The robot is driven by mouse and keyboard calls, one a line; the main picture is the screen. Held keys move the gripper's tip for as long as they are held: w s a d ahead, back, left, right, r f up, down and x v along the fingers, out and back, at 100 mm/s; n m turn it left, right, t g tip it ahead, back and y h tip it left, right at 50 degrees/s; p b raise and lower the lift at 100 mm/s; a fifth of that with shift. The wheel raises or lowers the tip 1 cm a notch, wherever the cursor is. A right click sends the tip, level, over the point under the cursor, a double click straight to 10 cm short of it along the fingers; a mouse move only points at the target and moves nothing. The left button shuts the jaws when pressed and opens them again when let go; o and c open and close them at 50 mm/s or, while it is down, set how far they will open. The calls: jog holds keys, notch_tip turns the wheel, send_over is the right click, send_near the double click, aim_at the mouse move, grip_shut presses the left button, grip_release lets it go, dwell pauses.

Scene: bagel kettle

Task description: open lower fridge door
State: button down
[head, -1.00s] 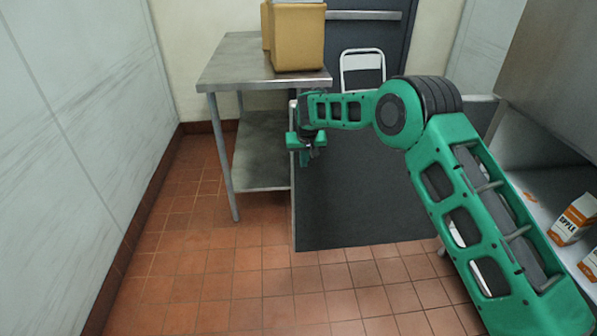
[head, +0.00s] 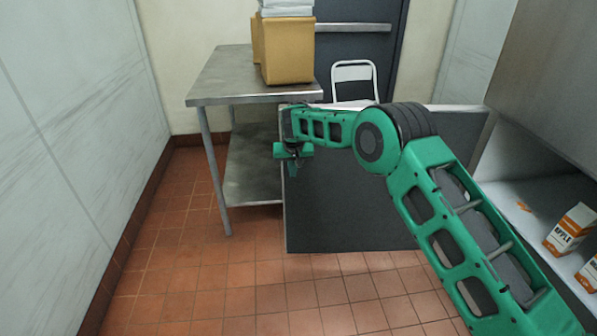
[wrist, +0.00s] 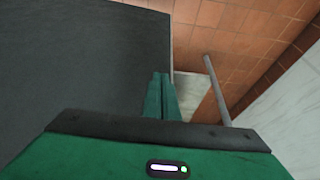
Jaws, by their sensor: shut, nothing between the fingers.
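The lower fridge door (head: 350,205) is a dark grey panel with a pale edge. It stands swung out from the fridge, and the lit interior (head: 530,215) shows at the right. In the wrist view the door (wrist: 80,60) fills the left side. My gripper (head: 292,165) is at the door's free left edge, near its top. In the wrist view its fingers (wrist: 161,90) are together and empty, beside the door's edge. I cannot tell whether they touch the door. My arm hides part of the door and its hinge side.
A steel table (head: 235,85) with a cardboard box (head: 287,50) stands behind the door's left end. A white chair (head: 353,82) is behind the door. Juice cartons (head: 570,230) stand in the fridge. The tiled floor (head: 180,280) is clear in front and left.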

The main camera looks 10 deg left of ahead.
jog(key=s+d+r, duration=0.2)
jog(key=s+r, duration=0.5)
jog(key=r, duration=0.2)
jog(key=d+r+m+h, duration=0.1)
jog(key=d+r, duration=0.4)
jog(key=d, duration=0.7)
jog(key=d+r+m+h, duration=0.1)
jog(key=d+r, duration=0.3)
jog(key=d, duration=0.8)
jog(key=s+d+r+m+g, duration=0.1)
jog(key=s+d+r, duration=0.25)
jog(key=d, duration=0.55)
jog(key=s+d+r+m+g, duration=0.15)
jog(key=s+d, duration=0.35)
jog(key=d, duration=0.5)
jog(key=s+d+r+m, duration=0.2)
jog(key=s+d+m, duration=0.1)
jog(key=s+d, duration=1.5)
jog(key=s+f+m+g, duration=0.1)
jog(key=s+f, duration=0.1)
jog(key=s, duration=0.9)
jog(key=s+f+m, duration=0.1)
jog(key=s+f, duration=0.2)
jog(key=s, duration=0.9)
jog(key=shift+g+y, duration=0.35)
jog(key=shift+y, duration=0.05)
